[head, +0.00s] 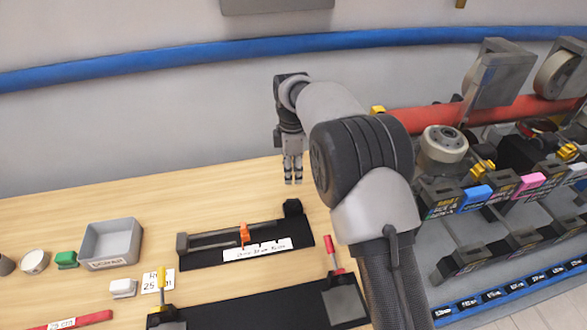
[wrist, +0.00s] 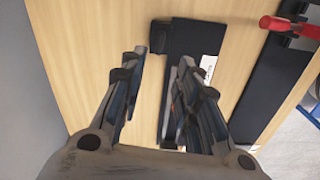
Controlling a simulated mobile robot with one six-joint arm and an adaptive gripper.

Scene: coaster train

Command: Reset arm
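My arm reaches up and over the wooden table (head: 215,195), with my gripper (head: 293,181) hanging fingers down above the table's back part, near the wall. In the wrist view my gripper (wrist: 165,62) has its two fingers apart, with bare wood and the edge of a black base between them. It is open and holds nothing. It is clear of the table and touches nothing that I can see.
A black fixture with an orange slider (head: 244,235) lies below and in front of my gripper. A grey bin (head: 110,242) and a green block (head: 67,260) are at left. A red-handled clamp (head: 334,255) stands near my arm. Machinery with a red pipe (head: 415,119) fills the right.

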